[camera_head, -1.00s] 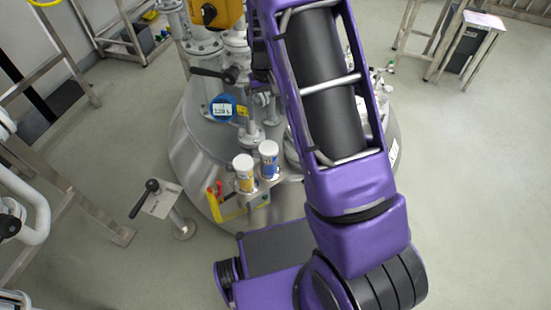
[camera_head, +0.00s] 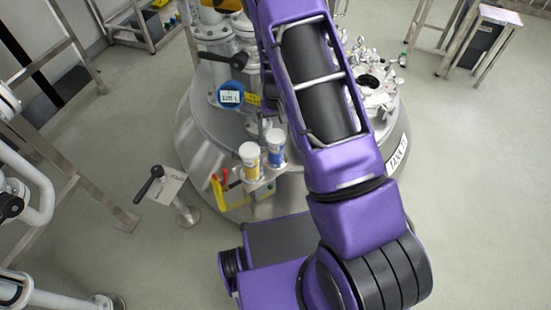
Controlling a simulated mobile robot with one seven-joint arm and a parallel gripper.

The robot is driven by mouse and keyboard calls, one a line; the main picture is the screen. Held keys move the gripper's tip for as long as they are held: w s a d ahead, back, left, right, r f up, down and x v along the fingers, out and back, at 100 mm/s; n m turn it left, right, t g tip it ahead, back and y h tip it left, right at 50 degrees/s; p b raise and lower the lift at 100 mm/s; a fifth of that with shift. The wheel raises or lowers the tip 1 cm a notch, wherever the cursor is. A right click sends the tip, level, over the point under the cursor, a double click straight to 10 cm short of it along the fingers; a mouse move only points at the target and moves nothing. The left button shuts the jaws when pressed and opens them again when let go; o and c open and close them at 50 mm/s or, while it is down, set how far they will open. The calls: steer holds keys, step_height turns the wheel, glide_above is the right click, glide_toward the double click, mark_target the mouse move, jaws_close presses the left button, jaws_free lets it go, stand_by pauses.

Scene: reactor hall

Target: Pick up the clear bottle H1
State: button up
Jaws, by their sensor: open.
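No bottle marked H1 can be made out. Two small upright containers with white caps, one with a yellow label (camera_head: 251,163) and one with a blue label (camera_head: 275,155), stand side by side on a small bracket (camera_head: 262,181) at the front of the steel tank. I cannot read their labels. A tiny object with a green part (camera_head: 403,59) shows near the tank's far right edge, too small to identify. My purple arm runs up the middle of the view and covers part of the tank top. My gripper is not visible.
The steel tank (camera_head: 192,150) carries pipes, valves and an open round port (camera_head: 368,81) on top. A lever post (camera_head: 172,190) stands at front left, metal railings and white pipes further left. A small table (camera_head: 499,16) stands at back right. The right floor is clear.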

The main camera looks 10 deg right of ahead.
mark_target(276, 136)
step_height(276, 136, down, 4)
steer(key=shift+s+r, duration=0.1)
steer(key=shift+r, duration=0.1)
jaws_close()
stand_by(0.4)
